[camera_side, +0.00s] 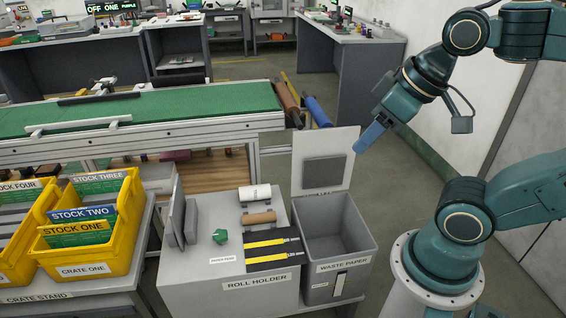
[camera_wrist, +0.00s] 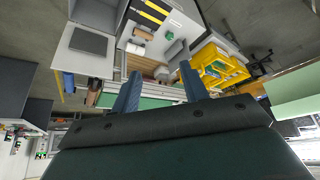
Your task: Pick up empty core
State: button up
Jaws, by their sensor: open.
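The empty core is a bare brown cardboard tube (camera_side: 259,217) lying on top of the grey roll holder (camera_side: 215,285). A white paper roll (camera_side: 255,193) lies just behind it. In the wrist view the brown core (camera_wrist: 143,34) shows small near the top, with the white roll (camera_wrist: 135,48) below it. My gripper (camera_side: 362,146) is high in the air, to the right of the roll holder and above the waste bin's area, well apart from the core. Its two blue fingers are spread with nothing between them in the wrist view (camera_wrist: 160,69).
A grey waste paper bin (camera_side: 366,240) with a raised lid panel stands right of the holder. A green crumpled piece (camera_side: 220,236) and black-and-yellow strips (camera_side: 271,254) lie on the holder. Yellow crates (camera_side: 115,262) stand left; a green conveyor (camera_side: 190,108) runs behind.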

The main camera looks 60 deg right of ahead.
jog(key=n+g+y, duration=0.2)
jog(key=n+y, duration=0.1)
jog(key=n, duration=0.6)
send_over(260, 215)
jog(key=s+d, duration=0.4)
notch_tip(260, 215, down, 38)
jog(key=shift+a+x, duration=0.1)
jog(key=shift+x, duration=2.15)
jog(key=shift+a+x, duration=0.15)
jog(key=shift+x, duration=2.15)
